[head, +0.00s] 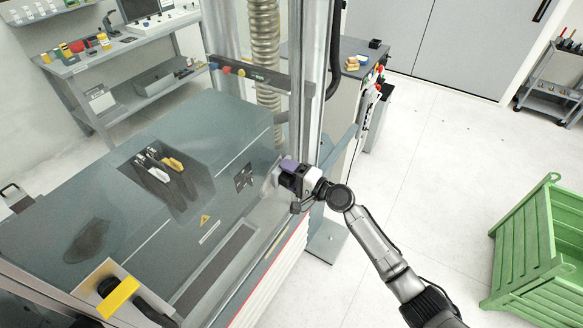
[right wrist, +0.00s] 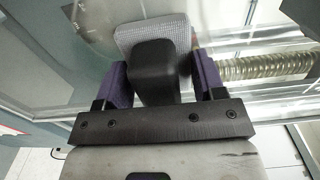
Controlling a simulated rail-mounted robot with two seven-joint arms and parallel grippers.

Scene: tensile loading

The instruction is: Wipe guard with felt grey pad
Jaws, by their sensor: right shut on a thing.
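The guard (head: 262,208) is a large clear panel in a metal frame, in front of the grey machine. My right gripper (head: 287,174) is at the guard's right part, near the upright frame. In the right wrist view, its purple fingers (right wrist: 161,78) are shut on the black handle of the felt grey pad (right wrist: 152,30). The pad lies at or against the clear panel; I cannot tell if it touches. A dark grey patch (head: 88,241) shows at the left, on the guard or the surface behind it. My left gripper is not in view.
Behind the panel are tools with yellow grips (head: 172,163) in a recess. A ribbed hose (head: 264,50) hangs behind the upright. A green crate (head: 545,245) stands at the right; the floor between is clear.

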